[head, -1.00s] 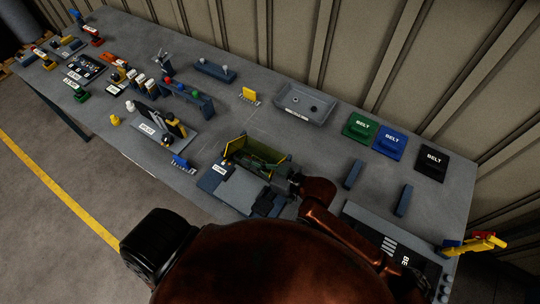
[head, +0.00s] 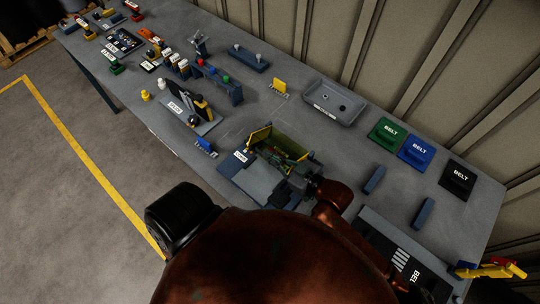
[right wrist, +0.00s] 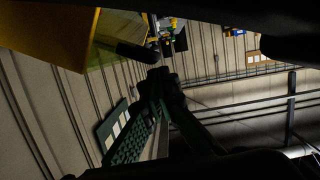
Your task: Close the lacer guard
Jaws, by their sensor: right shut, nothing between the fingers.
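The lacer (head: 280,160) is a small machine with a green inside, standing on a grey-blue base near the table's front edge. Its guard (head: 290,147) is a yellow-edged, see-through panel, raised at the back so that the green inside shows. My right gripper (head: 304,181) is shut and empty at the lacer's right end; its fingertips are dark and partly hidden by my arm. In the right wrist view the closed fingers (right wrist: 160,82) are in the middle, and the yellow guard (right wrist: 50,28) fills the upper left, apart from them. My left gripper is out of view.
Two dark blue blocks (head: 374,180) stand right of the lacer. Green, blue and black belt pieces (head: 388,132) and a grey tray (head: 334,103) lie behind. A small blue piece (head: 206,146) and a tool stand (head: 190,112) are to the left. Bare table lies between.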

